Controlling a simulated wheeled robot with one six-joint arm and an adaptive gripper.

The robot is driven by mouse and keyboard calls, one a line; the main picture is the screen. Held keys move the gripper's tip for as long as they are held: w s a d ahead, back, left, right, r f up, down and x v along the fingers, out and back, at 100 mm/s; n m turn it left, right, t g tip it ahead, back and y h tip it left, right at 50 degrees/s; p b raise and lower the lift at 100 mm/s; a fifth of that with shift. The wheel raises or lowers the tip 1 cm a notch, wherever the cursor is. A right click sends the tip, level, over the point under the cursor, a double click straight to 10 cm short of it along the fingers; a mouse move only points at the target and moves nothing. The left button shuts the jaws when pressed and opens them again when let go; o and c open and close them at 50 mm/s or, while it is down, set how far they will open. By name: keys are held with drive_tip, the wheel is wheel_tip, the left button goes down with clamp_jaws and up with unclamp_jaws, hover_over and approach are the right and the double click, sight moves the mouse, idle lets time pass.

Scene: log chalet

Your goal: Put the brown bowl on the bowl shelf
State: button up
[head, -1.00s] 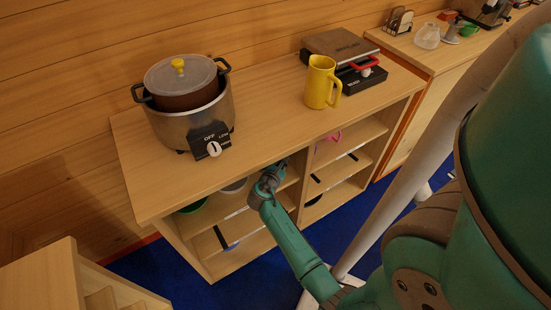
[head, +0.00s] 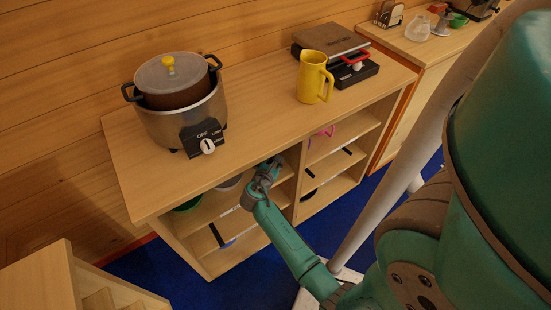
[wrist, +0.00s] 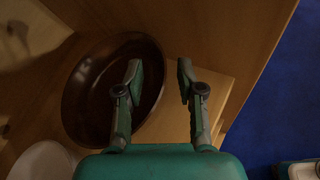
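The brown bowl (wrist: 82,88) is dark and round, and in the wrist view it stands on a wooden shelf surface left of centre. My gripper (wrist: 160,72) is open, its two fingers apart. The left finger overlaps the bowl's inside in the picture, and the right finger is past the bowl's right rim. I cannot tell whether either finger touches it. In the head view my gripper (head: 268,170) reaches into the upper left bay of the shelf unit (head: 160,208), under the counter top. The brown bowl cannot be made out there.
A vertical divider (head: 299,175) stands right of my gripper. A cooker (head: 185,115), a yellow jug (head: 313,78) and a grill (head: 335,55) stand on the counter.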

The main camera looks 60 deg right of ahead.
drive_tip(key=v, duration=1)
drive_tip(key=s+a+f+m+t+y, duration=0.2)
drive_tip(key=s+a+t+y, duration=0.25)
drive_tip(key=a, duration=0.55)
drive_tip(key=s+a+f+m+t+y, duration=0.2)
drive_tip(key=s+a+t+y, duration=0.15)
drive_tip(key=s+a, duration=0.45)
drive_tip(key=s+a+r+m+t+y, duration=0.2)
drive_tip(key=s+a+r+m, duration=0.3)
drive_tip(key=r, duration=0.4)
drive_tip(key=s+a+r+m+t+y, duration=0.3)
drive_tip(key=s+a+r+m, duration=0.2)
drive_tip(key=a+r, duration=0.3)
wheel_tip(320, 180, up, 3)
drive_tip(key=shift+f+m+y, duration=0.15)
drive_tip(key=shift+m+y, duration=0.15)
drive_tip(key=shift+m, duration=0.5)
drive_tip(key=shift+d, duration=0.1)
